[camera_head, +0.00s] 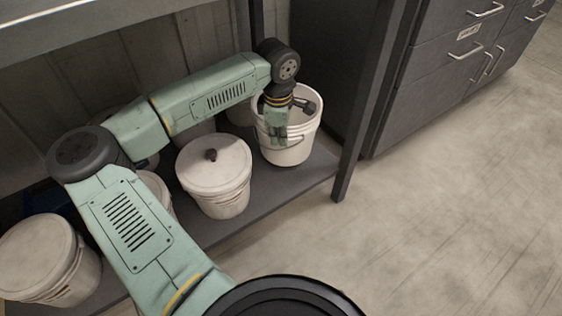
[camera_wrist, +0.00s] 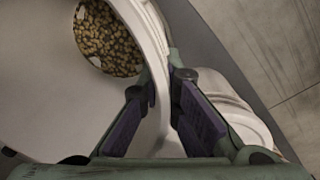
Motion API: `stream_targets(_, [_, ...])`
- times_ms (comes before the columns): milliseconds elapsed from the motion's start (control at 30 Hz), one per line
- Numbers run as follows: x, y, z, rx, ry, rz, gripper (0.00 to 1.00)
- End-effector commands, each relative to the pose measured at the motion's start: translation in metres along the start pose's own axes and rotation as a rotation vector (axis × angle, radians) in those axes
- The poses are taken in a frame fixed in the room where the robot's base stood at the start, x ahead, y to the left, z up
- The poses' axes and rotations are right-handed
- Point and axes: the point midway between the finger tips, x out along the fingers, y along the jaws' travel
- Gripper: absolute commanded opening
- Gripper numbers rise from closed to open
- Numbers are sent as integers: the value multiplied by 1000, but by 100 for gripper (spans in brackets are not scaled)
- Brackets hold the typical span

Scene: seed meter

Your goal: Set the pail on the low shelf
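The pail (camera_head: 301,150) is white and open-topped, at the right end of the low shelf (camera_head: 318,170). It looks upright; I cannot tell whether its base touches the shelf. My gripper (camera_head: 279,137) reaches down at its near-left rim. In the wrist view the pail wall (camera_wrist: 161,115) runs between the fingertips of my gripper (camera_wrist: 162,78), one finger inside and one outside, both close against it. Brown seeds or pellets (camera_wrist: 108,40) show in the pail's bottom.
A lidded white bucket (camera_head: 213,165) stands left of the pail. Another lidded bucket (camera_head: 45,255) is at far left, and more are partly hidden behind my arm. A dark shelf post (camera_head: 362,110) stands right of the pail. Grey drawers (camera_head: 450,60) are beyond; floor (camera_head: 450,220) is clear.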

Motion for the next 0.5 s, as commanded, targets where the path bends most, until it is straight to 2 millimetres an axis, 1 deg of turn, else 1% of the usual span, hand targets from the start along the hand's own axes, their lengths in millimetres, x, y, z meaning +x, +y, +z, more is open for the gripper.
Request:
stream_targets(33, [12, -2, 1, 1, -2, -3, 0])
stream_targets(133, [32, -4, 0, 1, -2, -2, 0])
stream_targets(200, [41, -5, 0, 1, -2, -1, 0])
stream_targets(367, [56, -6, 0, 2, -2, 0, 0])
stream_targets(500, [77, -9, 0, 2, -2, -2, 0])
